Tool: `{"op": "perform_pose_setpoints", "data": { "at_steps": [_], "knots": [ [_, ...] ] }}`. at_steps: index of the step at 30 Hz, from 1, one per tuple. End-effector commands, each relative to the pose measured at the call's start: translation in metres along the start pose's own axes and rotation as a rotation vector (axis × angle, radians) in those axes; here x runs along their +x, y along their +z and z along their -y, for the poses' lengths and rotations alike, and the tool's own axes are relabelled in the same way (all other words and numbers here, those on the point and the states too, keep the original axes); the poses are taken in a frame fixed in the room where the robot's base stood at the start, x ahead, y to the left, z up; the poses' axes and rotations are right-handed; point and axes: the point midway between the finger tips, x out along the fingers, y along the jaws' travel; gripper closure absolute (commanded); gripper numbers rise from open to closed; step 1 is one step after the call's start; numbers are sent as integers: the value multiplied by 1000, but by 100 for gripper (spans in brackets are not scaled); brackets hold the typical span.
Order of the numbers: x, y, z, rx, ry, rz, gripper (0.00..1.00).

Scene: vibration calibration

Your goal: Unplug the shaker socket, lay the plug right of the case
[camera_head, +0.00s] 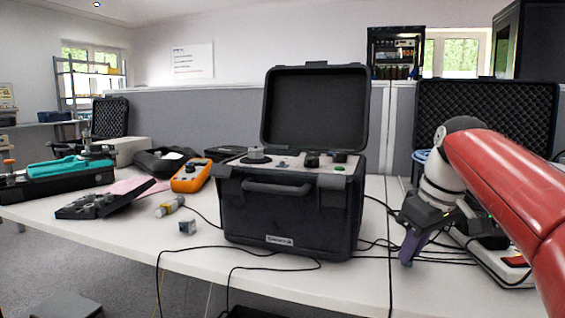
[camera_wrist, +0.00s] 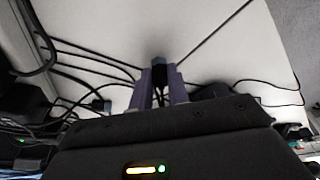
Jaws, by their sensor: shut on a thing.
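The black case (camera_head: 290,215) stands open on the white table, its foam-lined lid up. Its top panel (camera_head: 295,163) carries a round metal shaker part, dark knobs and a green one. My gripper (camera_head: 409,250) is right of the case, pointing down close above the table among black cables. In the wrist view its purple fingers (camera_wrist: 161,86) are shut on a small dark plug (camera_wrist: 158,72), with the white table behind it. A black cable runs from near the plug to the upper right. I cannot tell whether the plug touches the table.
A white unit with a red switch (camera_head: 514,261) lies right of my gripper, with cables around it. An orange meter (camera_head: 190,175), a yellow-grey cylinder (camera_head: 169,206) and a small metal cube (camera_head: 187,227) lie left of the case. A grey partition (camera_head: 200,110) stands behind.

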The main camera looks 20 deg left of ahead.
Motion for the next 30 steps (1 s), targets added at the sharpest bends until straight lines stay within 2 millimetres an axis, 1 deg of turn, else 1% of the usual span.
{"op": "perform_pose_setpoints", "data": {
  "at_steps": [11, 24, 25, 30],
  "knots": [
    [0, 0, 0, 0, 0, 0, 100],
    [6, 2, 0, 0, 1, -1, 100],
    [6, 2, 0, 0, 1, -1, 80],
    [6, 2, 0, 0, 0, -1, 58]
  ]
}}
